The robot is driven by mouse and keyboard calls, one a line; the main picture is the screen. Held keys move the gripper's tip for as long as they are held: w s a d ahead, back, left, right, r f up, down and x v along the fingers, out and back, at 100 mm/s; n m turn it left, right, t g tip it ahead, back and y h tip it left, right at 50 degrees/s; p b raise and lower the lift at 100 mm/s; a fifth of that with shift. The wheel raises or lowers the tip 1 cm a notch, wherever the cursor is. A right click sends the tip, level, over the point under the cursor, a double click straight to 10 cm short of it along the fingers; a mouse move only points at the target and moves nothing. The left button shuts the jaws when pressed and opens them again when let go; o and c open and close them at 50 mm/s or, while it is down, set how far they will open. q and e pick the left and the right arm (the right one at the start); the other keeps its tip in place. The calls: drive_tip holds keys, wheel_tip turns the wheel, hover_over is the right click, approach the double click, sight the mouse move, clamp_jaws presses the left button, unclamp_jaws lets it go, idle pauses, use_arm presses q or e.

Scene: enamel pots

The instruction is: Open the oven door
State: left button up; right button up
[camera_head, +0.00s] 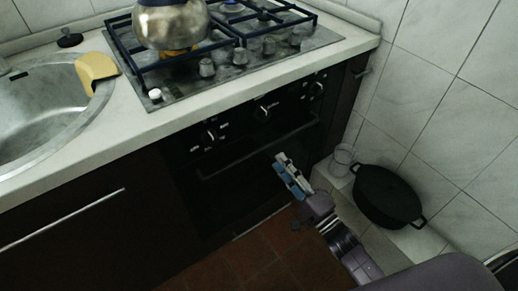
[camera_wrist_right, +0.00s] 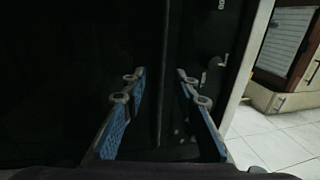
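The black oven (camera_head: 247,178) is built in under the counter, and its door looks shut. The bar handle (camera_head: 240,159) runs along the top of the door. My right gripper (camera_head: 283,162) is in front of the door, close to the right part of the handle and slightly below it in the picture. In the right wrist view, my right gripper's (camera_wrist_right: 164,92) two blue-padded fingers are apart and empty. The dark handle bar (camera_wrist_right: 161,60) runs upright between them in that picture; I cannot tell how far it is beyond the fingertips. My left gripper is not in view.
A gas hob (camera_head: 235,55) with a metal kettle (camera_head: 172,24) is above the oven. A black pot (camera_head: 385,197) and a glass (camera_head: 341,160) stand on a low ledge at the right, by the tiled wall. The red-brown floor (camera_head: 262,252) in front is clear.

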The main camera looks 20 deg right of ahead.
sight(268, 145)
use_arm(q)
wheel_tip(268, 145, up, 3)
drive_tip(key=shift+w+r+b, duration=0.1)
drive_tip(key=shift+b, duration=0.25)
use_arm(e)
drive_tip(key=x, duration=0.7)
drive_tip(key=shift+w, duration=0.25)
drive_tip(key=shift+r, duration=0.1)
clamp_jaws()
